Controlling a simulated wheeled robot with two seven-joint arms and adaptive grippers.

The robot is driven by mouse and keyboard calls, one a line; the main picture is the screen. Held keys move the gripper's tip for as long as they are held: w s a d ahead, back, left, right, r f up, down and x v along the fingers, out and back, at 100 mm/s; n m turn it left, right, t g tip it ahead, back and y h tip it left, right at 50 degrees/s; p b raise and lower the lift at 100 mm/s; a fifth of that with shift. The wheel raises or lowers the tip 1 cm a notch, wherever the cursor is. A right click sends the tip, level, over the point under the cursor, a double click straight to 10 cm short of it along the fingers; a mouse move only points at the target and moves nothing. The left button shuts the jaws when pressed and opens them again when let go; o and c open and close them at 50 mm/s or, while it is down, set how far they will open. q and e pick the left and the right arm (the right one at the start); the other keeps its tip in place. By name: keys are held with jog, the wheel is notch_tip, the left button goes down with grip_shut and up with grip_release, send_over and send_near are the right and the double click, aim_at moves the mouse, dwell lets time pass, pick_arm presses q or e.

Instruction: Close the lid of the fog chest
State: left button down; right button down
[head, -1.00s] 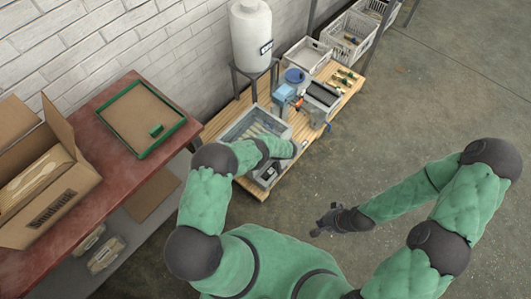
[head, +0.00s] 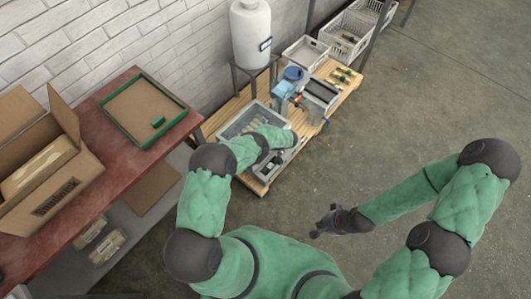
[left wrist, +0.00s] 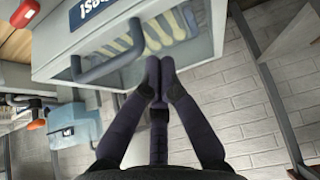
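The fog chest (head: 226,132) is a grey box with a clear pane on the low wooden pallet in the head view. Pale wooden pieces show inside. In the left wrist view, the chest's framed clear pane (left wrist: 200,47) fills the top, with a dark bar handle (left wrist: 103,68) and a blue label. How far the lid stands open I cannot tell. My left gripper (left wrist: 160,66) has its fingertips together just right of the handle, in front of the pane, with nothing visible between them. My right gripper (head: 323,221) is open and empty over the floor, far from the chest.
A white tank (head: 250,35) on a stand rises behind the chest. A blue device (head: 283,90) and crates (head: 345,35) stand to its right. A red table (head: 110,140) with a cardboard box (head: 50,195) and green-rimmed tray (head: 103,104) is at left. The right floor is clear.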

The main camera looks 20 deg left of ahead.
pick_arm(q)
jog(key=s+d+f+p, duration=0.1)
jog(key=s+d+f, duration=0.2)
jog(key=d, duration=0.5)
jog(key=shift+d+f, duration=0.35)
jog(key=shift+f, duration=0.05)
jog(key=s+d+r+m+g+h+p, duration=0.2)
jog(key=s+d+r+m+h, duration=0.2)
jog(key=s, duration=0.3)
jog(key=s+d+r+m+g+h+p, duration=0.1)
jog(key=s+d+r+m+g+h, duration=0.1)
jog(key=s+d+r+m+h, duration=0.45)
jog(key=s+a+r+m+t+p, duration=0.1)
jog(key=s+a+r, duration=0.4)
jog(key=s+r, duration=1)
jog(key=shift+s+r+t+p, duration=0.35)
jog(key=shift+r+t+p, duration=0.15)
jog(key=shift+r+p, duration=0.55)
